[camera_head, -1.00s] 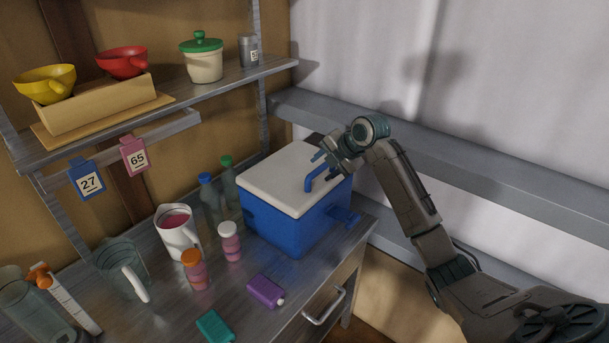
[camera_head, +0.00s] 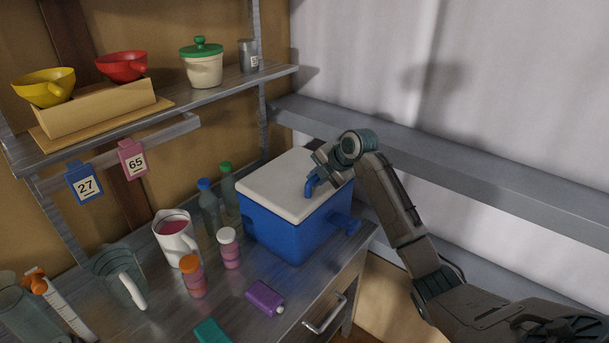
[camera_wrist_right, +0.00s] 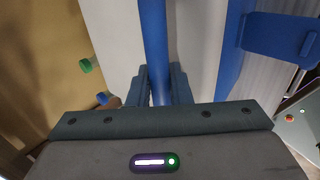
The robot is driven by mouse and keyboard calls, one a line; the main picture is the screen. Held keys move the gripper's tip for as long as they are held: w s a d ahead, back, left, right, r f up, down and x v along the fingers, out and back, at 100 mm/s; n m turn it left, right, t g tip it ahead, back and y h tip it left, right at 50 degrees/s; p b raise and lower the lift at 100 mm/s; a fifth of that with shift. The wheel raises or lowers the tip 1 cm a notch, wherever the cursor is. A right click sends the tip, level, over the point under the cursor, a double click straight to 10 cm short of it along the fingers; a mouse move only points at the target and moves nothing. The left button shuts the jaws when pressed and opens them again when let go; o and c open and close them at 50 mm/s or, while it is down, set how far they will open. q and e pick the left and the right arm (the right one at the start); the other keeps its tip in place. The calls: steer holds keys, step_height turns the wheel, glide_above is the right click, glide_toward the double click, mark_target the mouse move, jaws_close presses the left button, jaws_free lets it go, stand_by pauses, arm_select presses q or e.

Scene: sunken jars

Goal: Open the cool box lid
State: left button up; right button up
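The cool box has a blue body (camera_head: 285,233) and a white lid (camera_head: 283,183), and stands at the right end of the metal worktop. The lid lies flat on the body. A blue handle (camera_head: 309,188) is on the lid's right side. My right gripper (camera_head: 318,173) is at this handle. In the right wrist view the blue handle (camera_wrist_right: 155,45) runs between the two fingers (camera_wrist_right: 161,85), which sit close against it on both sides with no clear gap. The gripper hides part of the lid's far right corner. My left gripper is out of view.
Two bottles (camera_head: 208,205), a white jug (camera_head: 175,238) and small jars (camera_head: 229,248) stand left of the box. A shelf (camera_head: 215,92) with cups is above left. A grey rail (camera_head: 440,145) runs along the wall behind.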

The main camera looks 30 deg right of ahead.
steer(key=shift+w+a+r+p, duration=0.1)
steer(key=shift+w+r+p, duration=0.15)
steer(key=shift+r+p, duration=0.6)
steer(key=shift+w+a+r+p, duration=0.1)
steer(key=shift+w+r+p, duration=0.1)
steer(key=shift+r+p, duration=0.65)
steer(key=shift+w+g+p, duration=0.2)
steer(key=shift+g+p, duration=0.1)
steer(key=shift+p, duration=0.1)
steer(key=w+a+r+g+h+p, duration=0.1)
steer(key=w+a+r+p, duration=0.1)
steer(key=w+r, duration=0.4)
steer(key=w+a+r+g+p, duration=0.2)
steer(key=w+r, duration=0.4)
steer(key=w, duration=0.3)
steer(key=shift+w+a+r+g+h+p, duration=0.3)
steer(key=shift+w+a+h+p, duration=0.15)
steer(key=shift+a, duration=0.9)
